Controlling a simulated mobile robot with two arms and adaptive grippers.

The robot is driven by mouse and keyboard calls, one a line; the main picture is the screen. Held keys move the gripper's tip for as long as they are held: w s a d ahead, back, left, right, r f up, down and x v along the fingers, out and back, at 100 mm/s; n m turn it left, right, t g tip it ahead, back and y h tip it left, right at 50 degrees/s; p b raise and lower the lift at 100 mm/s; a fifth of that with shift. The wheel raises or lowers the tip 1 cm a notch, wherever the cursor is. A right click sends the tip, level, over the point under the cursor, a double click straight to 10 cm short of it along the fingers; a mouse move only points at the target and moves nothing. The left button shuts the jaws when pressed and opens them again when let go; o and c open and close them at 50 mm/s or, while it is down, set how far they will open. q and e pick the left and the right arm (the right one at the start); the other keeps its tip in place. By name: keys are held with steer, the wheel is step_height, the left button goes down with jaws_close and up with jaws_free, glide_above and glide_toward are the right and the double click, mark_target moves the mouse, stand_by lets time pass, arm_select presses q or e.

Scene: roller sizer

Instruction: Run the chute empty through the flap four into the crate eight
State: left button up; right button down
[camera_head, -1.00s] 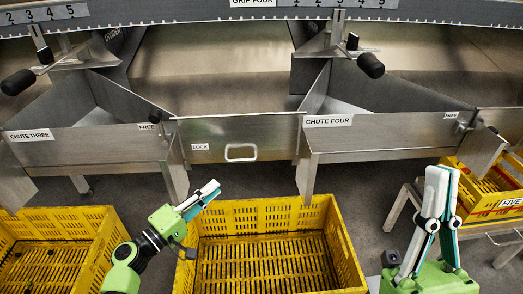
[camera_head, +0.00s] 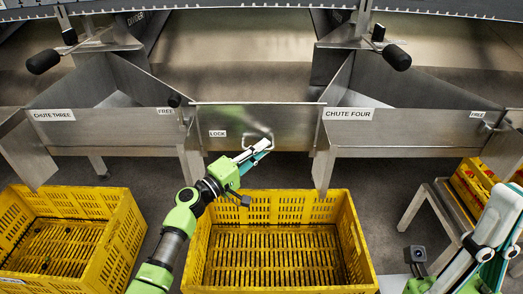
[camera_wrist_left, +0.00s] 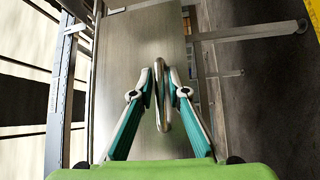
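The chute labelled CHUTE FOUR (camera_head: 420,140) is right of centre; no produce shows in the part of its inside I can see. A steel flap panel (camera_head: 295,118) marked LOCK, with a loop handle (camera_head: 262,137), spans to its left. My left gripper (camera_head: 262,148) is at this handle. In the left wrist view its fingers (camera_wrist_left: 160,80) stand on either side of the handle (camera_wrist_left: 163,105), with slim gaps. A yellow crate (camera_head: 200,245) stands below the panel; its floor looks empty and no number is readable. My right gripper (camera_head: 502,215) is at the right edge, partly cut off.
The chute labelled CHUTE THREE (camera_head: 90,130) is at the left, above another yellow crate (camera_head: 125,250) holding a few small dark items. A low metal stand (camera_head: 437,195) and a further crate (camera_head: 470,190) are at the right. Black-gripped levers (camera_head: 397,57) rise above the chutes.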

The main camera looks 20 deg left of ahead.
arm_select(q)
steer(key=shift+w+d, duration=0.1)
jaws_close()
